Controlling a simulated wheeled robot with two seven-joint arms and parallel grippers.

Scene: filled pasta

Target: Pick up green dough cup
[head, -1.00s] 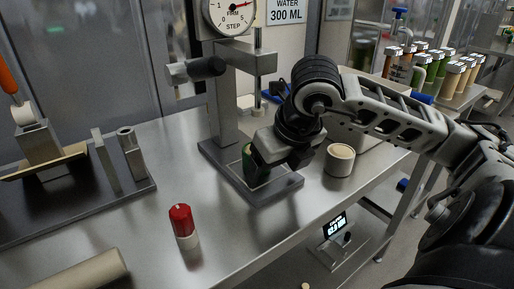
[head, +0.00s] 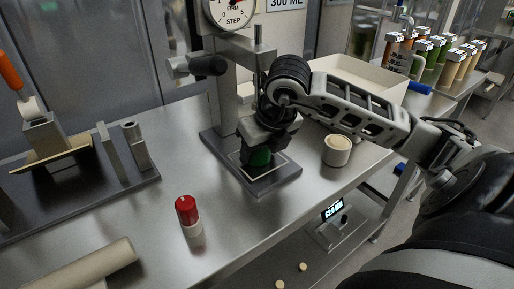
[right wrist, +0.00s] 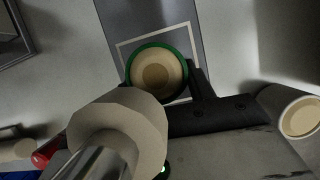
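The green dough cup (head: 259,157) stands within the white square outline on the press's base plate (head: 271,182). The right wrist view shows its green rim and pale dough inside (right wrist: 157,72). In the right wrist view a dark finger lies close along the cup's right side; the other is largely hidden by the press's pale plunger (right wrist: 118,130). Whether the fingers press on the cup does not show. My left gripper is not in view.
The plunger hangs close over my right gripper. A pale cup (head: 336,151) stands right of the press. A red-topped shaker (head: 188,213) and a roller (head: 90,268) are in front. A white bin (head: 360,82) is behind. The table between the shaker and press is clear.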

